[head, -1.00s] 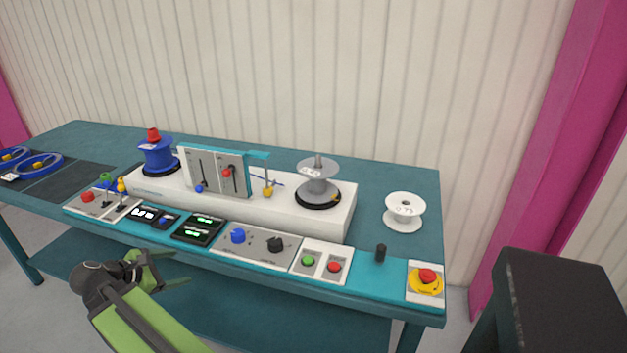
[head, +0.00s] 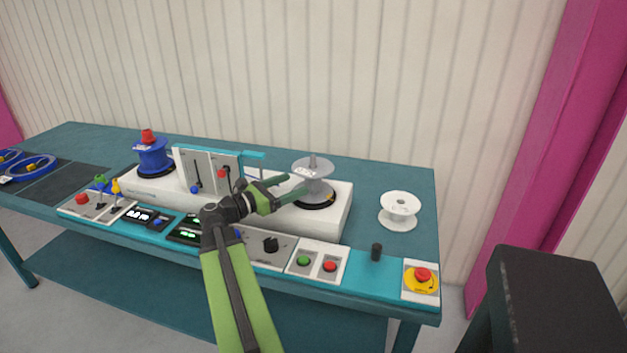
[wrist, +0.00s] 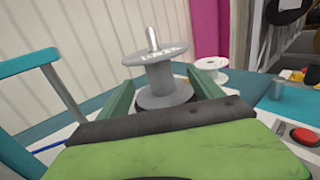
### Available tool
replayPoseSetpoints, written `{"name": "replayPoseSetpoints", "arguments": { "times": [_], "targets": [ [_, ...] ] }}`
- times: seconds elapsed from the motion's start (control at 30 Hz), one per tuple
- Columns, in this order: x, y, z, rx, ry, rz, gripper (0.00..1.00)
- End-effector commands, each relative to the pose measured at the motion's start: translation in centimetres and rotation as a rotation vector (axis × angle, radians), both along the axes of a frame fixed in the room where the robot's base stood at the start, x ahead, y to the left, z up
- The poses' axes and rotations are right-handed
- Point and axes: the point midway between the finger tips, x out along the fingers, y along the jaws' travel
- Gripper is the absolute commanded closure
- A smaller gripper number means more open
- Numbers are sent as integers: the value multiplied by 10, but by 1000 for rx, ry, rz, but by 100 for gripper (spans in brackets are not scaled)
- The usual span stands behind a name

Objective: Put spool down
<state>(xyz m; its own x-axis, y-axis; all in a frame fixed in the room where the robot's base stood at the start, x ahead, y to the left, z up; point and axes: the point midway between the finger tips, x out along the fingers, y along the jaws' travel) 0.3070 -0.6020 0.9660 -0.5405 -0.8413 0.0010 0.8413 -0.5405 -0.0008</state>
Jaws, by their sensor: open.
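A grey spool (head: 314,180) stands upright on a black round base at the right end of the white machine housing (head: 262,214). It also shows in the wrist view (wrist: 160,80), between the two fingers, with a metal pin rising from its top. My gripper (head: 297,190) is open, its fingers pointing at the spool from the front left. I cannot tell whether either finger touches it. A white spool (head: 399,212) sits on the teal table to the right. A blue spool (head: 153,158) with a red top stands on the left end of the housing.
An upright panel with sliders (head: 208,172) stands left of my gripper. Bare table surrounds the white spool.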

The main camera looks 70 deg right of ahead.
Motion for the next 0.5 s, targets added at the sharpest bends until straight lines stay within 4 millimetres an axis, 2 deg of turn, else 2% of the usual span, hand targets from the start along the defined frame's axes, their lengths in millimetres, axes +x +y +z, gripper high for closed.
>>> {"name": "replayPoseSetpoints", "arguments": {
  "times": [0.1, 0.2, 0.5],
  "targets": [
    [-14, -23, 0, 1, -1, -3, 24],
    [-21, -34, 0, 0, -1, -1, 24],
    [-27, -45, 0, 0, -1, -1, 24]
  ]
}}
